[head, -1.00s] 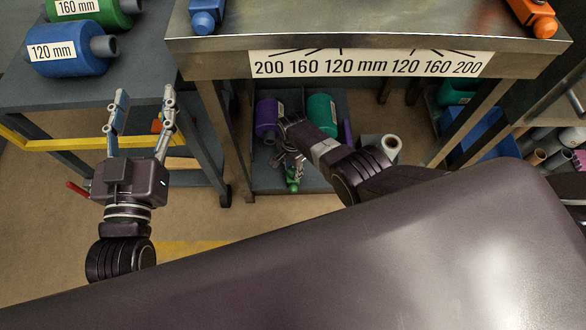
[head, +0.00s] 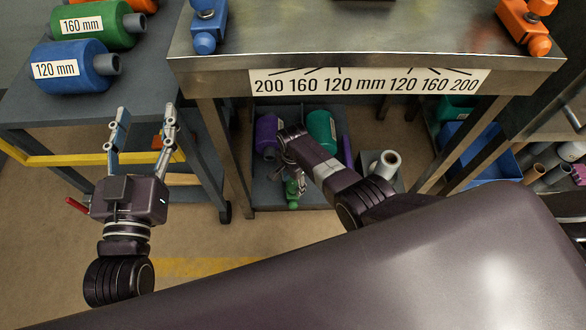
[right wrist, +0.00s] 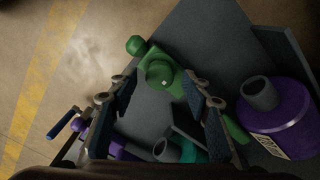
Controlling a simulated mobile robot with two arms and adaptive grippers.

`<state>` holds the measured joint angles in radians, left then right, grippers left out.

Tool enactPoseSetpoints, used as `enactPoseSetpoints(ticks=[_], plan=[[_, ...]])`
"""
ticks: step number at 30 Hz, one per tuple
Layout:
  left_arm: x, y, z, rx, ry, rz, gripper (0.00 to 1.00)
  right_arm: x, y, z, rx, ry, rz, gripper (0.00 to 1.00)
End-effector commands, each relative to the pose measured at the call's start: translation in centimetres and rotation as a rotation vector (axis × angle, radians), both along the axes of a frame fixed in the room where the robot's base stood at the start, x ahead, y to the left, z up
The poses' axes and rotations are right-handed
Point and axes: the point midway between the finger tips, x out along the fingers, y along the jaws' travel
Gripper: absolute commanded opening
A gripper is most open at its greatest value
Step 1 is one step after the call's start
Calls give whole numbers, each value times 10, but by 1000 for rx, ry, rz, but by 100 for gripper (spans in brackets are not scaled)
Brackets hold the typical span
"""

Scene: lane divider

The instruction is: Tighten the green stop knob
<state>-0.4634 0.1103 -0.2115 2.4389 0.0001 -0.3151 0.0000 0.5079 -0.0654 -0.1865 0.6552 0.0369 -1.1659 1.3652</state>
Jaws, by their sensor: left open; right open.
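The green stop (head: 292,190) is low on the shelf under the bench in the head view, partly hidden by my right gripper. In the right wrist view the green stop (right wrist: 180,84) has a round green knob (right wrist: 159,75) on top and a green ball-shaped end (right wrist: 136,45). My right gripper (right wrist: 160,92) is open, with its fingers on either side of the stop's body; I cannot tell whether they touch it. In the head view my right gripper (head: 288,172) is mostly hidden by its wrist. My left gripper (head: 144,110) is open and empty beside the left cart.
A blue stop (head: 208,28) and an orange stop (head: 524,27) sit on the bench. Purple (head: 267,132) and teal (head: 321,128) rolls lie on the shelf. Blue (head: 75,68) and green (head: 98,27) rolls lie on the left cart. Bench legs flank my right arm.

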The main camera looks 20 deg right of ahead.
Motion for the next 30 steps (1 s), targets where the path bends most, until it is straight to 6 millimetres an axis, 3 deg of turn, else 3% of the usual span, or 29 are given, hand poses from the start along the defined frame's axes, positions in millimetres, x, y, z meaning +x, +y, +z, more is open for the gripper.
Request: enactPoseSetpoints(ticks=[21,30], plan=[[0,0,0,0,-1,0,53,0,0,86,-1,-1,0,44],[0,0,0,0,-1,0,53,0,-1,100,0,1,-1,44]])
